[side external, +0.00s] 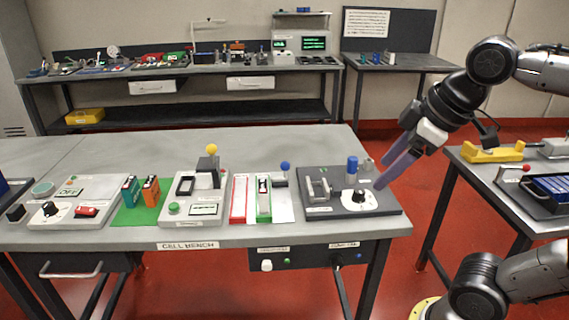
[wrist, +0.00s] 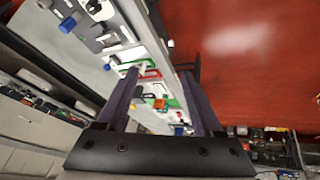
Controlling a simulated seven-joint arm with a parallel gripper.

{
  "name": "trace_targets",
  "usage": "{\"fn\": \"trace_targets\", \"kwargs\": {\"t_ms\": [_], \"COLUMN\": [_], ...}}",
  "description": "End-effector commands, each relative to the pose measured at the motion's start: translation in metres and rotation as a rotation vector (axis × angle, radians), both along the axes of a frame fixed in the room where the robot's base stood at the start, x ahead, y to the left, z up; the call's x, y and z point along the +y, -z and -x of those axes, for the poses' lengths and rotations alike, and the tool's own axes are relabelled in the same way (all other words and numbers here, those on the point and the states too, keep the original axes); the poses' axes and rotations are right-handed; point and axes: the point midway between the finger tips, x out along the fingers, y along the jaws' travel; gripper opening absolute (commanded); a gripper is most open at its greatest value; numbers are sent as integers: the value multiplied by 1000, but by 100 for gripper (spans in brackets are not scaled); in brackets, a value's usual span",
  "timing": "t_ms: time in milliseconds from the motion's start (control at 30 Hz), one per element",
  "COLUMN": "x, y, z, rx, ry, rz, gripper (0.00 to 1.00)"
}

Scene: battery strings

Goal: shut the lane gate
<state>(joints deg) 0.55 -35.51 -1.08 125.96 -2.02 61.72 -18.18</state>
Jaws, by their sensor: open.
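A white panel with a red lane (side external: 239,198) and a green lane (side external: 264,199) lies on the cell bench. A lever with a blue ball (side external: 285,166) stands at the green lane's right. I cannot tell which part is the lane gate, or whether it is shut. My gripper (side external: 386,170) is open and empty, above the bench's right end, to the right of the lanes and apart from them. In the wrist view my gripper's two purple fingers (wrist: 160,72) are spread, with the red and green lane pieces (wrist: 150,73) small between and beyond them.
A dark box with a blue cylinder (side external: 352,168) and a white dial (side external: 360,201) stands near my gripper. Left of the lanes are a grey unit with a yellow ball (side external: 211,149) and a green mat (side external: 133,214). The bench's back strip (side external: 300,142) is clear.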

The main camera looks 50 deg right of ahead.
Motion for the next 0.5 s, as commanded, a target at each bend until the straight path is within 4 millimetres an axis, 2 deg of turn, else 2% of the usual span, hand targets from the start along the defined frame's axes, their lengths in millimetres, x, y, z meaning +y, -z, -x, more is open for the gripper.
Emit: {"fn": "trace_targets", "kwargs": {"t_ms": [100, 200, 333, 500], "x": [-7, -16, -29, -48], "y": [-35, -59, -78, -85], "z": [-38, -73, -121, -183], "rx": [22, 48, 86, 145], "ry": [-64, -113, -165, -216], "rz": [60, 109, 159, 208], "gripper": [68, 68, 68, 68]}}
